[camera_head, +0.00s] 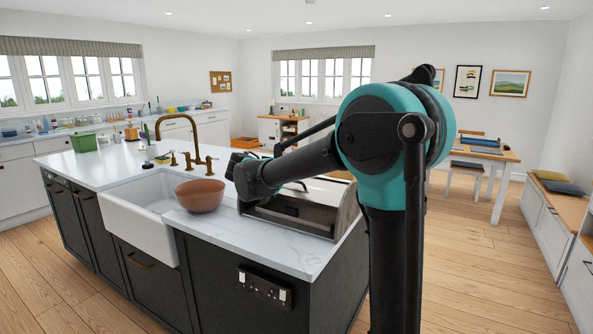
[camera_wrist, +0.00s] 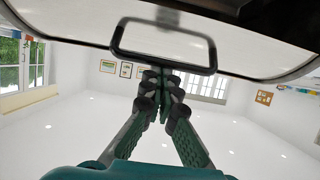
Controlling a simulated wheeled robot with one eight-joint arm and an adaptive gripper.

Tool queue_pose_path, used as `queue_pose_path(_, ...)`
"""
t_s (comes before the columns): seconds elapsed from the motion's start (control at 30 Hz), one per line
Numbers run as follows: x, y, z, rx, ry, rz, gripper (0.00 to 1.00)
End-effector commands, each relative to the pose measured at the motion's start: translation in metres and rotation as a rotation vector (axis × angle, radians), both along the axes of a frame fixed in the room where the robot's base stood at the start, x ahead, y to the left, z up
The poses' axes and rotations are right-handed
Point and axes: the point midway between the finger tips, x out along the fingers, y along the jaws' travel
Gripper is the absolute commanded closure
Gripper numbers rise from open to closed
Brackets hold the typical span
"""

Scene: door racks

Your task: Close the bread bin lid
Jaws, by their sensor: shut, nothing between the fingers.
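The bread bin (camera_head: 338,212) is a silvery metal box on the white worktop, partly hidden behind my arm in the head view. Its pale lid (camera_wrist: 70,25) fills the top of the wrist view, with a dark rectangular loop handle (camera_wrist: 205,70) on it. How far the lid stands open I cannot tell. My gripper (camera_wrist: 165,82) has its fingers together and empty, with the tips just in front of the handle loop in the picture. Whether they touch it I cannot tell. In the head view the fingertips are not clearly visible.
A brown bowl (camera_head: 200,196) stands on the worktop (camera_head: 285,247) left of the bin, beside the white sink (camera_head: 140,222) and brass tap (camera_head: 180,118). A green tub (camera_head: 84,142) is farther left. Wooden floor (camera_head: 470,280) is open on the right.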

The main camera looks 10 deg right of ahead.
Motion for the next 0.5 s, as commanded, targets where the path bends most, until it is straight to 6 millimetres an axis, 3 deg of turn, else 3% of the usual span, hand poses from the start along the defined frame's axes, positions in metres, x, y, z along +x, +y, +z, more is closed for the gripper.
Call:
queue_pose_path(0.13, -0.014, 0.016, -0.016, -0.074, -0.102, 0.004, 1.0)
queue_pose_path(0.5, -0.044, 0.037, -0.057, -0.225, -0.314, 0.001, 1.0)
